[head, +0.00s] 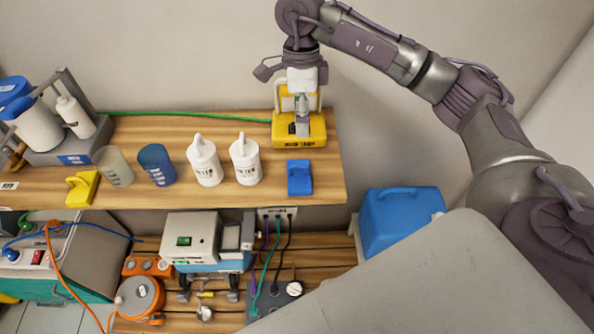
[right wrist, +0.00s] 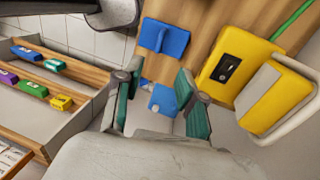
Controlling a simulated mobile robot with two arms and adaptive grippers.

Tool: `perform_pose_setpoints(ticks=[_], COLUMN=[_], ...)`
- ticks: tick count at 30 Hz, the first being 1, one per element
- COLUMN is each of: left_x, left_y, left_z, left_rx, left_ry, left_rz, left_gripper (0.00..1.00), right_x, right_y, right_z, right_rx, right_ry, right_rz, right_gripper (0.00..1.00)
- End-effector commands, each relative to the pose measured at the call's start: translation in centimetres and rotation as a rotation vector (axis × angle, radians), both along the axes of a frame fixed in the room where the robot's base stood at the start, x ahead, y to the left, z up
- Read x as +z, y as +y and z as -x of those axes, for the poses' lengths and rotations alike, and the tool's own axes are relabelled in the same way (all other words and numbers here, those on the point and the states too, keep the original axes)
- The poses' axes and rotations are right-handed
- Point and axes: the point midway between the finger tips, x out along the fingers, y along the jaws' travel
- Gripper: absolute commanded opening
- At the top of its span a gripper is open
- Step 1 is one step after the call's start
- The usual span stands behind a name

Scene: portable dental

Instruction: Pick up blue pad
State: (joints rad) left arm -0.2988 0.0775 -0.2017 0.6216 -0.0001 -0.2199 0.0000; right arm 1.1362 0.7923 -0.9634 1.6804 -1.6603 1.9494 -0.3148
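The blue pad (head: 299,177) lies on the wooden shelf top (head: 225,190) near its right end. It also shows in the right wrist view (right wrist: 163,38), beyond the fingertips, with a raised grip on it. My right gripper (head: 302,116) hangs in front of the yellow-based unit (head: 314,133), behind the blue pad in the head view. In the right wrist view my right gripper (right wrist: 159,78) has its green-lined fingers spread with nothing held between them. My left gripper is not in view.
White bottles (head: 204,162) (head: 244,160), a blue cup (head: 157,165) and a clear cup (head: 114,167) stand left of the pad. A yellow pad (head: 82,189) lies farther left. A blue box (head: 398,218) stands below, right of the shelf.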

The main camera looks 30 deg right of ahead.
Motion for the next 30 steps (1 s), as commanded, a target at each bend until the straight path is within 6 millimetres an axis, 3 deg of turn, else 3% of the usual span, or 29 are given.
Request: perform_pose_setpoints(ticks=[9, 14, 21, 25, 30], left_x=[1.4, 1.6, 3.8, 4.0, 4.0], left_y=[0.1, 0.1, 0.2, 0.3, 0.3], left_z=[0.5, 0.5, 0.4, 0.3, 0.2], left_rx=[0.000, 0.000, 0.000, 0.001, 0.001], left_ry=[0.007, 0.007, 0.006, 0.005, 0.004], left_rz=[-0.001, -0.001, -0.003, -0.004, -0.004], left_gripper=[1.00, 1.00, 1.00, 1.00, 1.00], right_x=[-5.7, -6.8, -9.5, -11.3, -11.9], right_y=[0.6, 0.8, 1.4, 1.5, 1.5], right_z=[1.1, 1.3, 2.0, 2.1, 2.1], right_rx=[0.001, 0.002, 0.002, 0.002, 0.003], right_ry=[0.004, 0.001, 0.006, 0.003, -0.002], right_rz=[-0.004, -0.005, -0.006, -0.006, -0.006], right_gripper=[0.40, 0.40, 0.40, 0.40, 0.40])
